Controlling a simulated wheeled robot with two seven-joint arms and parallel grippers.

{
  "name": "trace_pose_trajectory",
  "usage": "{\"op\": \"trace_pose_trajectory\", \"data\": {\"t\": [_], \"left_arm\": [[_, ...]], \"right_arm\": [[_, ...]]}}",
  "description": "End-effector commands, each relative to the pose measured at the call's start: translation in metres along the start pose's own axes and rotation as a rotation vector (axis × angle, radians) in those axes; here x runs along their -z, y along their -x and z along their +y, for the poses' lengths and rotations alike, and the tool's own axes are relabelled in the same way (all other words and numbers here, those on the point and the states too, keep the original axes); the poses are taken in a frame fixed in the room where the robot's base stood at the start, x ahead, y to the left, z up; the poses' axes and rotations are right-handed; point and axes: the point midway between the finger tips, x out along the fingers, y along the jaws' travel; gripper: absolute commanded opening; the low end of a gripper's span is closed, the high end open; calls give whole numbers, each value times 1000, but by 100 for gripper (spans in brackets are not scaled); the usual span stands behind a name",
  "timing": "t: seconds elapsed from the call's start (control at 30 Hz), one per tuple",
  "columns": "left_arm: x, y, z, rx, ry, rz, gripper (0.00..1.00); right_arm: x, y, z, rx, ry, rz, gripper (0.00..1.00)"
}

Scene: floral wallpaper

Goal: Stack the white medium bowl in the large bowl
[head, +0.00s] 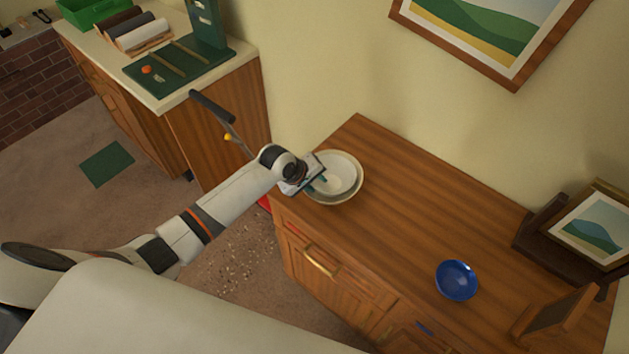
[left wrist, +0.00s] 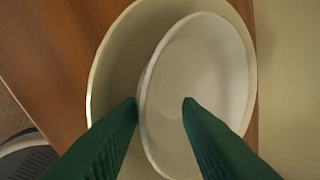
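The large bowl (head: 346,199) is cream-coloured and stands at the far-left end of the wooden cabinet top. It also shows in the left wrist view (left wrist: 112,82). The white medium bowl (head: 342,172) is inside it, off-centre; in the left wrist view the white bowl (left wrist: 205,75) sits toward the right side of the large bowl and looks a little tilted. My left gripper (head: 319,182) is at the bowls, its green fingers (left wrist: 160,101) apart. One fingertip is outside the white bowl's rim, the other over its inside. My right gripper is not in view.
A blue bowl (head: 456,280) stands near the front of the cabinet top (head: 420,210), with bare wood between it and the large bowl. A framed picture (head: 590,228) and a wooden stand (head: 555,315) are at the right. A wall is behind.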

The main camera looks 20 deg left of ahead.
Motion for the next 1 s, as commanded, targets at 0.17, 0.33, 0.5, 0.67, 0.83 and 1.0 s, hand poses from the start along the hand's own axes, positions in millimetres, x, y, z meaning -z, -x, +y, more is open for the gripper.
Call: {"op": "trace_pose_trajectory", "data": {"t": [0.17, 0.33, 0.5, 0.67, 0.83, 1.0], "left_arm": [[-1, 6, -3, -2, -1, -1, 32], [-1, 30, -5, -1, -2, 0, 32], [-1, 68, -5, -1, -3, -1, 32], [-1, 100, -5, 0, -3, -1, 32], [-1, 122, -6, 0, -1, 0, 32], [-1, 130, -6, -1, 0, 1, 32]], "right_arm": [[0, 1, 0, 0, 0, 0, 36], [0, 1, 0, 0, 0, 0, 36], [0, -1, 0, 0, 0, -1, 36], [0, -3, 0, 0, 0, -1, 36], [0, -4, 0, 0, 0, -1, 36], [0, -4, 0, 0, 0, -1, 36]]}}
